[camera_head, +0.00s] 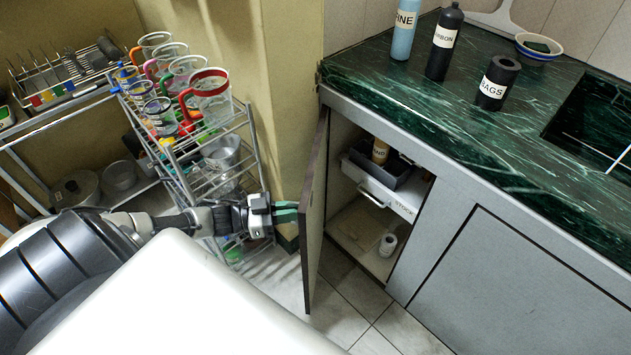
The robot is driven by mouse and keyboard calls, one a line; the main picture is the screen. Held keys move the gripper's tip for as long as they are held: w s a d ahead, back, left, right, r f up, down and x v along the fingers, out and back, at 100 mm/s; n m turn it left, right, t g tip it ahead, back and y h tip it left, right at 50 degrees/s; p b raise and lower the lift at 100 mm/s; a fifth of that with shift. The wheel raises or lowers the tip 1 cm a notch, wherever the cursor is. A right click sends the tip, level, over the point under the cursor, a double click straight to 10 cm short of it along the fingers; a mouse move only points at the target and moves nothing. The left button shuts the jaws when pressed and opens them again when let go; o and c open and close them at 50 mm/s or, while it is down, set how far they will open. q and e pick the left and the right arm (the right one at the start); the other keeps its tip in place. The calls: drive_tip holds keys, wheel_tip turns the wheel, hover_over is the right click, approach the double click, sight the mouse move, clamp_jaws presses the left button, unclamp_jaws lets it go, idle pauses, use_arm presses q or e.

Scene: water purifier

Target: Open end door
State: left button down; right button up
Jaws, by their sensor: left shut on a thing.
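The end door (314,215) of the counter cabinet stands swung wide open, seen nearly edge-on, to the left of the cabinet opening. My left gripper (287,211) comes in from the left, its green fingers reaching the door's outer face. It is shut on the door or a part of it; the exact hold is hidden. Inside the open cabinet are a white drawer labelled "STOCK" (388,189), a dark tray (396,172) with a brown bottle in it, and a white roll (388,245) on the floor. My right gripper is out of view.
A wire rack (180,185) with jugs stands close behind my left arm. The green marble counter (440,100) holds labelled bottles (445,45), a black cylinder (497,83) and a bowl (538,46). A closed panel (500,290) is at right. Tiled floor (370,310) is clear below the door.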

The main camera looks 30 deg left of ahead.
use_arm(q)
drive_tip(key=s+a+b, duration=0.1)
drive_tip(key=a+b, duration=0.1)
drive_tip(key=a, duration=1)
drive_tip(key=shift+s, duration=0.3)
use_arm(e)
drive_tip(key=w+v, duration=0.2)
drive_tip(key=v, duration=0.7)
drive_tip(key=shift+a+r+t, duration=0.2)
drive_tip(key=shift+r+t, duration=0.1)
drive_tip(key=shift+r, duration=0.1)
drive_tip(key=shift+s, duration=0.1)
use_arm(q)
drive_tip(key=c, duration=1.2)
unclamp_jaws()
drive_tip(key=shift+w+d, duration=0.1)
